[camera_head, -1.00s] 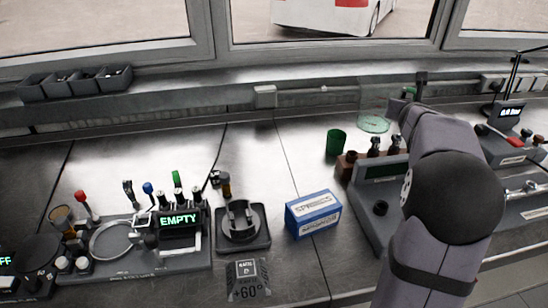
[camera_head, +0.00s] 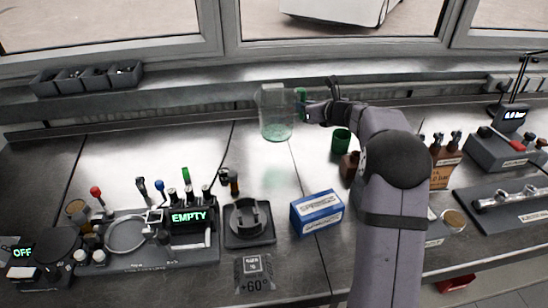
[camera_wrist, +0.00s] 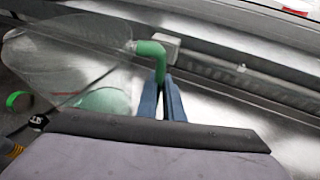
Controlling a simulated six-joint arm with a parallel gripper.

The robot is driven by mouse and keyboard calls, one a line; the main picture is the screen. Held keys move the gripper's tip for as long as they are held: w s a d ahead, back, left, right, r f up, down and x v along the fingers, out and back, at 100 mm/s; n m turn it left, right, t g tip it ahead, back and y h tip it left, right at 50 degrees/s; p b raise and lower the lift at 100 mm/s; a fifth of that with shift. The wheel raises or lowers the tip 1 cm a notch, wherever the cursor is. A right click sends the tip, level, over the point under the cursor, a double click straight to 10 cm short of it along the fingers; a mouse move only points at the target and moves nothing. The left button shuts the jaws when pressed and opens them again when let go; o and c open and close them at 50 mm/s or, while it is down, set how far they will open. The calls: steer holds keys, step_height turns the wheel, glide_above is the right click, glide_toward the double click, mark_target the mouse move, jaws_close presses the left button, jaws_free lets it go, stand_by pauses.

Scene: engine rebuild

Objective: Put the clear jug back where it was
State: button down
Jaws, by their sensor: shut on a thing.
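The clear jug (camera_head: 275,112) is see-through, with a greenish base and a green handle, and is upright in the head view at the back of the bench. My gripper (camera_head: 304,106) is shut on the green handle at the jug's right side. A faint green reflection shows on the bench below the jug, which seems held above the surface. In the wrist view the blue fingers (camera_wrist: 164,98) close on the green handle, and the clear jug (camera_wrist: 68,52) leans across the upper left.
A green cup (camera_head: 341,141) stands right of the jug, near my arm. A blue box (camera_head: 317,212), a black fixture (camera_head: 248,222) and a station reading EMPTY (camera_head: 188,217) are nearer the front. Bins (camera_head: 86,78) sit on the back ledge. Bench left of the jug is clear.

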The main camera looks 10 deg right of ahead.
steer(key=shift+a+f, duration=0.15)
steer(key=shift+a, duration=0.35)
steer(key=shift+f, duration=5.1)
steer(key=c, duration=1.9)
jaws_free()
steer(key=shift+r, duration=0.2)
steer(key=b+v, duration=0.2)
steer(key=v, duration=1)
steer(key=shift+d+b, duration=0.25)
steer(key=shift+b, duration=0.1)
steer(key=shift+w, duration=0.1)
